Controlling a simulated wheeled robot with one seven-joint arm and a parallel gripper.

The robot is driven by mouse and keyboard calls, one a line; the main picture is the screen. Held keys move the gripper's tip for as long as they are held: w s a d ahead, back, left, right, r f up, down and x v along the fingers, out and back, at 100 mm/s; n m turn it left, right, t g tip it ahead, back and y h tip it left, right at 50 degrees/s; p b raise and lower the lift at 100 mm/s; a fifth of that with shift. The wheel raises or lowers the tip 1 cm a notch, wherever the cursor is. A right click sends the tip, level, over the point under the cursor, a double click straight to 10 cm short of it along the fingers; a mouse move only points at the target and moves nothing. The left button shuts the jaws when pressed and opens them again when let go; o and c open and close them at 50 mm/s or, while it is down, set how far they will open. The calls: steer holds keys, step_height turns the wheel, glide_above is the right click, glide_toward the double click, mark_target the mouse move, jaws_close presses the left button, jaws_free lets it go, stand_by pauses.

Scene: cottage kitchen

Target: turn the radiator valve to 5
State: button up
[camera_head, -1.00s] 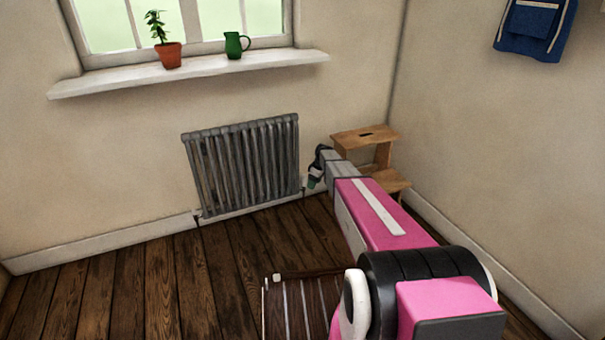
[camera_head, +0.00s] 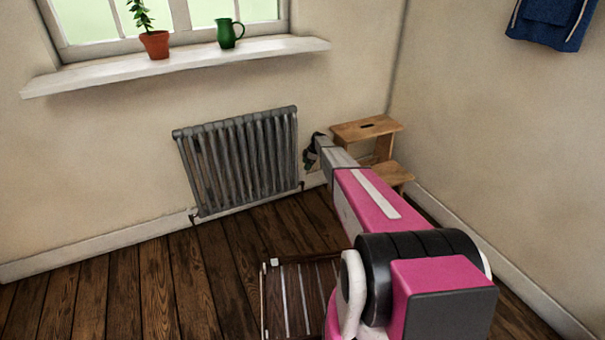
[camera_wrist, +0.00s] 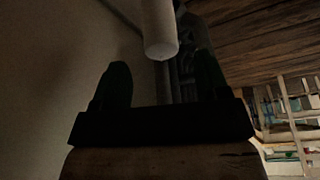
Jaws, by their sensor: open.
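The grey ribbed radiator (camera_head: 240,160) stands against the wall under the window. A pale round cylinder, looking like the valve head (camera_wrist: 159,30), shows in the wrist view with its end toward me. My gripper (camera_wrist: 162,66) is open, one dark finger on each side of the line of that cylinder. I cannot tell whether the cylinder's end is between the fingertips or just beyond them. No grip on it shows. In the head view my gripper (camera_head: 311,152) is beside the radiator's right end, and the valve is hidden there. The number on it cannot be read.
A wooden step stool (camera_head: 372,128) stands in the corner, close behind and right of my arm. A sill (camera_head: 200,64) with a potted plant (camera_head: 155,44) and green jug (camera_head: 229,33) is above. A low rack (camera_head: 300,290) is near my base. Floor left is clear.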

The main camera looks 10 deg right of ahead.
mark_target(303, 172)
steer(key=x, duration=0.6)
steer(key=shift+a+f, duration=0.1)
steer(key=shift+f, duration=0.2)
steer(key=c, duration=0.9)
steer(key=shift+s, duration=0.1)
